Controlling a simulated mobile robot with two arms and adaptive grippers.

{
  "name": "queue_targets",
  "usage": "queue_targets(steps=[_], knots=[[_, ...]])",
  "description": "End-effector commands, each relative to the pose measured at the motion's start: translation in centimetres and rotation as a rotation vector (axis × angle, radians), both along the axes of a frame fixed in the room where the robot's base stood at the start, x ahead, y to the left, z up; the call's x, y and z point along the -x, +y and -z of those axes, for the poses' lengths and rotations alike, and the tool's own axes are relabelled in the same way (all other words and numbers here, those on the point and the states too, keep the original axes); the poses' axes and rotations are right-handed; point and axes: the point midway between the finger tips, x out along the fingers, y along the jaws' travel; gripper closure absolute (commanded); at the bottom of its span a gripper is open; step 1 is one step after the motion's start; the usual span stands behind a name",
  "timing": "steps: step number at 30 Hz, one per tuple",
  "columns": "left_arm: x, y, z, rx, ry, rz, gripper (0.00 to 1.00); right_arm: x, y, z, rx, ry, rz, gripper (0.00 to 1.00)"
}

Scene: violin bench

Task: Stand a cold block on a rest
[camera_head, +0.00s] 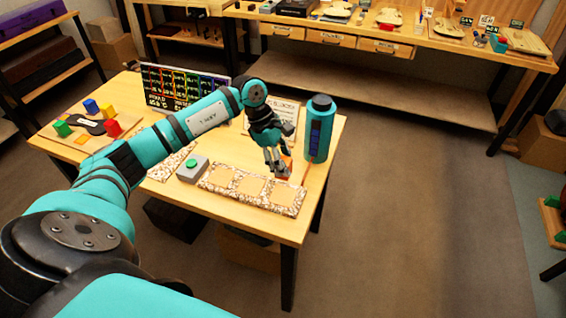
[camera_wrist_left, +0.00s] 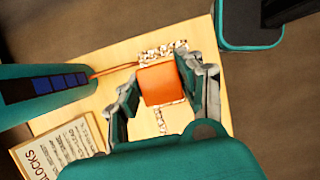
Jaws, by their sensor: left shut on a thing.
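My left gripper (camera_head: 277,170) is shut on an orange block (camera_head: 286,166) above the right end of a speckled rest strip (camera_head: 228,190) with several tan pads. In the left wrist view the orange block (camera_wrist_left: 162,84) sits between both fingers of the gripper (camera_wrist_left: 160,92), and the speckled strip (camera_wrist_left: 162,50) shows behind it. I cannot tell whether the block touches the strip. My right gripper is not in view.
A teal device (camera_head: 319,130) with a blue panel and orange lead stands close right of the gripper. A grey box with a green button (camera_head: 192,169) is left of the strip.

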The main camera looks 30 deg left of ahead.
Motion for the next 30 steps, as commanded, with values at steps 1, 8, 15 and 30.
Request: queue_targets(steps=[1, 8, 15, 30], knots=[[0.1, 0.0, 1.1, 0.0, 0.002, 0.0, 0.92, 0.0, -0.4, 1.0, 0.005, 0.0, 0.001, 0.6], [0.0, 0.0, 4.2, -0.001, 0.002, -0.001, 0.92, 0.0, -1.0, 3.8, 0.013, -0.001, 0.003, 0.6], [0.0, 0.0, 7.4, -0.001, 0.002, -0.001, 0.92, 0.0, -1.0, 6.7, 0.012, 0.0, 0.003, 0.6], [0.0, 0.0, 8.6, -0.001, 0.002, -0.001, 0.92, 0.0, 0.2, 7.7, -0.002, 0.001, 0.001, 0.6]])
